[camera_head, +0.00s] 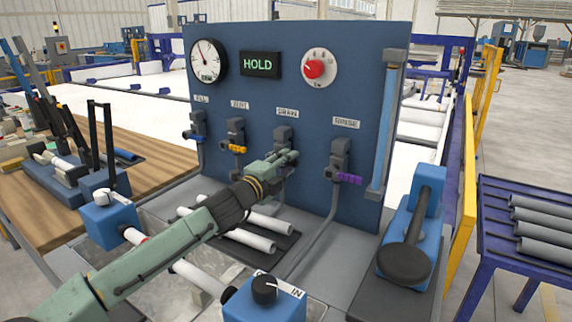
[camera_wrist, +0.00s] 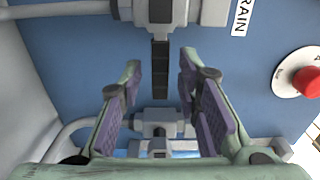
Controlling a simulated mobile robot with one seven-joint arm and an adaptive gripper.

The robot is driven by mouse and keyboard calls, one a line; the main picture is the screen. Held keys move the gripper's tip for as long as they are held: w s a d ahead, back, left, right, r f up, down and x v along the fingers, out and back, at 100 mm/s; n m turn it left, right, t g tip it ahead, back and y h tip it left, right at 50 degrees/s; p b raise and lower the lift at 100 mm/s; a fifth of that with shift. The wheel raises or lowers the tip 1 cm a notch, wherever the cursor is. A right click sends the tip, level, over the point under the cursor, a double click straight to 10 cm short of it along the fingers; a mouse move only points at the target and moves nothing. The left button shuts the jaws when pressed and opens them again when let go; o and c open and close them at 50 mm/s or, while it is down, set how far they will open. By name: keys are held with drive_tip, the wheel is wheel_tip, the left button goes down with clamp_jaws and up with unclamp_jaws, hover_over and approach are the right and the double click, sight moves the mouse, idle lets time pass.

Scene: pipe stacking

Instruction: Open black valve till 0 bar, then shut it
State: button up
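The black valve (camera_head: 284,137) is on the blue panel under the DRAIN label. Its black handle (camera_wrist: 160,72) shows in the wrist view between my fingertips, with visible gaps on both sides. My gripper (camera_head: 290,157) is open in front of this valve; it also shows in the wrist view (camera_wrist: 160,66). In the head view my gripper hides most of the black handle. The round pressure gauge (camera_head: 208,61) is at the panel's upper left, its needle pointing up and left; its numbers are too small to read.
A HOLD display (camera_head: 261,65) and a red knob (camera_head: 314,69) are above. White pipes (camera_head: 245,239) lie below my gripper. A blue device (camera_head: 412,235) stands at right.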

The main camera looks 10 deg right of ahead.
clamp_jaws()
idle(0.6)
